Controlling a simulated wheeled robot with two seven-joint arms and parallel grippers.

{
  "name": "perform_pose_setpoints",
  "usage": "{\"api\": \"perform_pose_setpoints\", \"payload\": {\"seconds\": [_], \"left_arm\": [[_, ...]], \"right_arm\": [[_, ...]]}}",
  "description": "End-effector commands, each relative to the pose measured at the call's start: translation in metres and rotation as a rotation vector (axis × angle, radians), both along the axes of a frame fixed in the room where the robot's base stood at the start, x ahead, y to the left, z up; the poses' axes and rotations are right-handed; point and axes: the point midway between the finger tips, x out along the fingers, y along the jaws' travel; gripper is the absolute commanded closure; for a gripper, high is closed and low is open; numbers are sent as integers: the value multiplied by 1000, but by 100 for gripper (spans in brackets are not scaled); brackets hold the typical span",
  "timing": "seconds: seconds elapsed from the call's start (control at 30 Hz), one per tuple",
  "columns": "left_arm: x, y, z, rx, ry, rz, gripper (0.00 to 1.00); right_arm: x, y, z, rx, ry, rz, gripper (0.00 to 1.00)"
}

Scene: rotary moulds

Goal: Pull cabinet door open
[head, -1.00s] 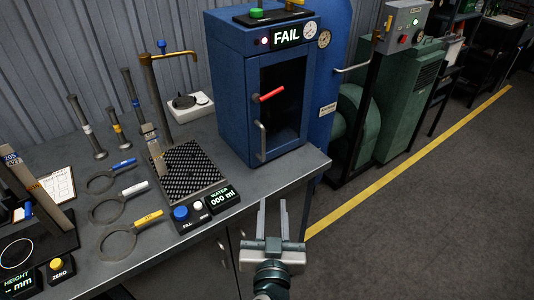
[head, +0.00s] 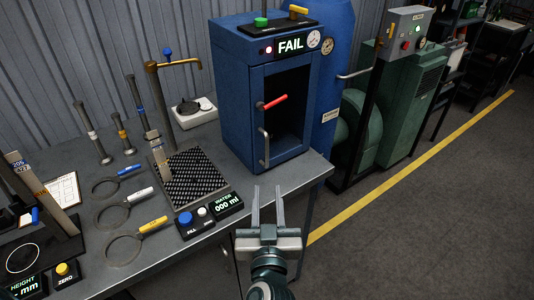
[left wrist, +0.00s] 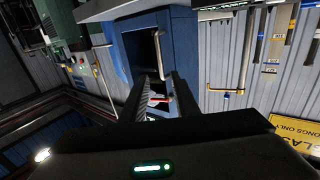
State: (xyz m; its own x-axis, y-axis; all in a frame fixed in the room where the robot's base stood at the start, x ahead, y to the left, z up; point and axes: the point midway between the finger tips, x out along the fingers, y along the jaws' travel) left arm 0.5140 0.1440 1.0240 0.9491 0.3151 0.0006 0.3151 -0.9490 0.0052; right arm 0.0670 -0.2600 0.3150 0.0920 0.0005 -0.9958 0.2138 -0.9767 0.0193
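The blue cabinet (head: 230,110) stands on the grey bench. Its front door (head: 257,105) has a dark window and looks shut. My right gripper is not in view.
The bench (head: 225,222) holds a black mat (head: 192,180), a water display (head: 227,204), ring tools (head: 122,248) and a brass tap (head: 175,62) left of the cabinet. A green machine (head: 405,90) stands to the right. The floor (head: 430,230) at right is clear.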

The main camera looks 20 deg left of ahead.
Motion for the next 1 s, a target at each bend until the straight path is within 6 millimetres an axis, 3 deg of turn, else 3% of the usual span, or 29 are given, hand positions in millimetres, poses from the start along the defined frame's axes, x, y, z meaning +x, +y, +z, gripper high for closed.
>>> {"api": "perform_pose_setpoints", "payload": {"seconds": [0.6, 0.8, 1.0], "left_arm": [[104, 34, 4, 4, 0, -1, 72], [126, 41, 1, 2, 2, -2, 72], [134, 44, 0, 0, 1, -2, 72]], "right_arm": [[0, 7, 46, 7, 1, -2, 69], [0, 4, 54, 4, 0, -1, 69], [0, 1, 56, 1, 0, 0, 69]]}}
